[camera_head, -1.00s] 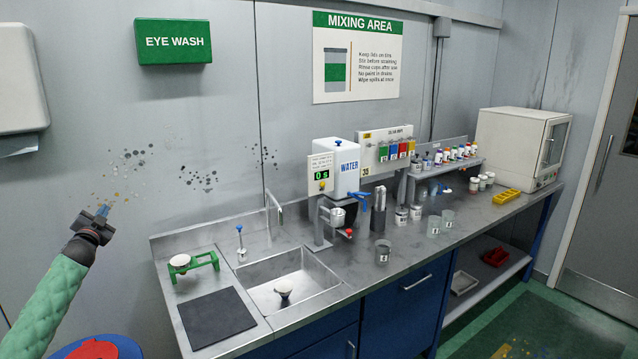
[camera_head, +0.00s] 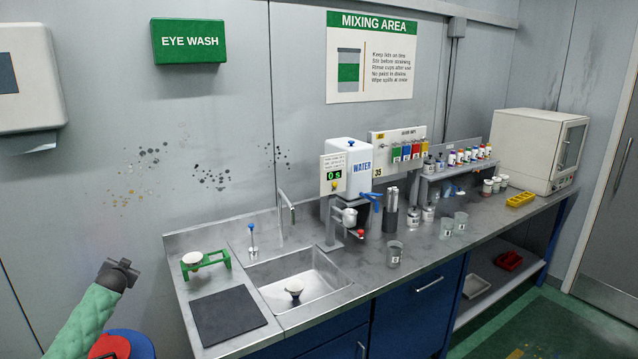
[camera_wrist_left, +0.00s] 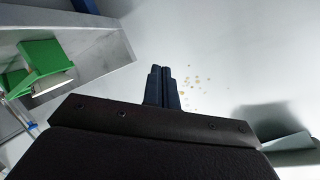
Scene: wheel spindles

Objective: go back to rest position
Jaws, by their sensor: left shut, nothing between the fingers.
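My left gripper (camera_head: 122,266) is at the lower left of the head view, at the end of my green-sleeved arm. It is in the air, left of the steel counter and apart from it. In the left wrist view its two dark fingers (camera_wrist_left: 163,88) are together with nothing between them. My right gripper is in neither view.
The steel counter (camera_head: 340,278) with its sink (camera_head: 305,275) stands right of my left gripper. A green stand (camera_head: 205,261) and a dark mat (camera_head: 228,316) are at its near left end. A blue and red round object (camera_head: 125,345) is below my left arm. A wall dispenser (camera_head: 28,85) hangs above.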

